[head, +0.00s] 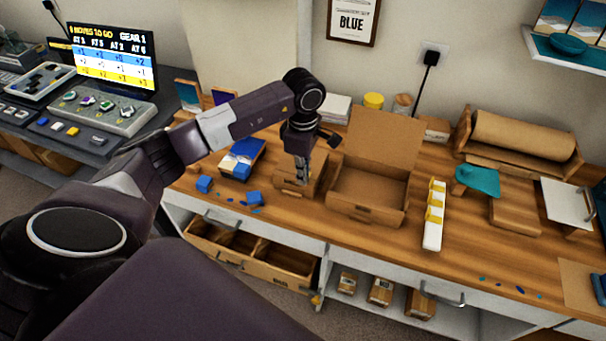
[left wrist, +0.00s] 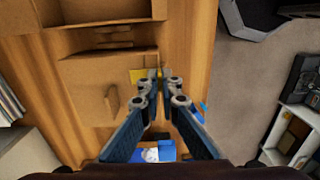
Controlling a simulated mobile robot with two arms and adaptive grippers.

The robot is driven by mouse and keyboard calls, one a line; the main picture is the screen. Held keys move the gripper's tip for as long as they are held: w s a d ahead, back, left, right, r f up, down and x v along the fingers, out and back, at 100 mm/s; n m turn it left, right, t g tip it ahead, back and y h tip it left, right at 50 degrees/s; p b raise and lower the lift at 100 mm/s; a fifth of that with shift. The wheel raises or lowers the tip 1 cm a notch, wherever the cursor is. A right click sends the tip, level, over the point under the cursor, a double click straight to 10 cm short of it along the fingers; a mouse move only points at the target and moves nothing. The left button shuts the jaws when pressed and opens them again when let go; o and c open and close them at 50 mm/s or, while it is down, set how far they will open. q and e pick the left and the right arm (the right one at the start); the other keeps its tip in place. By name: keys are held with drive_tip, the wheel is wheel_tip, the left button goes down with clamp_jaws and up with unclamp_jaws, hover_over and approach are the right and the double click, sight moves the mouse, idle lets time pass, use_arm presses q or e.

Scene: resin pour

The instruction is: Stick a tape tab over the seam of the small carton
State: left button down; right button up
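The small carton (head: 288,187) is a closed brown box on the wooden bench, partly hidden by my left gripper (head: 303,181) in the head view. In the left wrist view the carton (left wrist: 85,80) lies left of my left gripper (left wrist: 160,76). The left fingers are close together, pointing down at the carton's edge. A yellow tape tab (left wrist: 138,75) shows at the fingertips, against that edge; the fingers appear shut on it. Whether it touches the carton is unclear. More yellow tabs sit on a white holder (head: 433,228). My right gripper is out of view.
A larger open carton (head: 365,211) stands close to the right of the small one. Blue blocks (head: 204,184) and a blue-and-white box (head: 241,160) are to the left. A brown paper roll (head: 520,135) and a teal object (head: 477,178) lie further right. An open drawer (head: 285,263) juts out below.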

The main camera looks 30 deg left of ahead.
use_arm(q)
drive_tip(key=c, duration=2.1)
unclamp_jaws()
drive_tip(key=shift+r+p, duration=2.25)
drive_tip(key=shift+r, duration=1.75)
